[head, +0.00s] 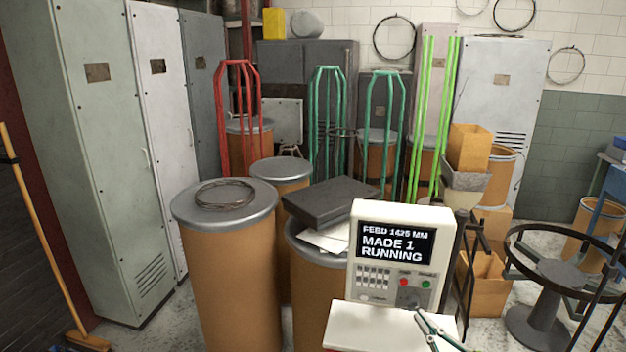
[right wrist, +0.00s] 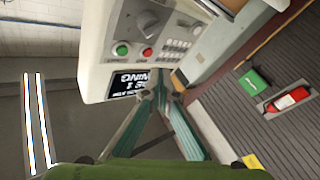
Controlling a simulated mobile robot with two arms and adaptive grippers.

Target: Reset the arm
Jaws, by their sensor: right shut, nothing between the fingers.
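The white control box (head: 368,285) stands at the front centre of the head view. Its screen (head: 396,243) reads "FEED 1425 MM", "MADE 1", "RUNNING". Below the screen are a red button (head: 403,283), a green button (head: 426,284) and a dark knob. My right gripper (head: 419,313) is just in front of the lower panel, shut and empty. In the right wrist view the box (right wrist: 105,65) appears upside down, with the knob (right wrist: 147,24) at the top and the shut fingertips (right wrist: 160,92) near the screen. Whether they touch the box I cannot tell. My left gripper is out of view.
A brown drum (head: 230,275) with a wire coil (head: 225,193) on its lid stands left of the box. A dark flat case (head: 330,200) lies on another drum behind it. Lockers (head: 100,150) line the left. A round stand (head: 548,290) is at right.

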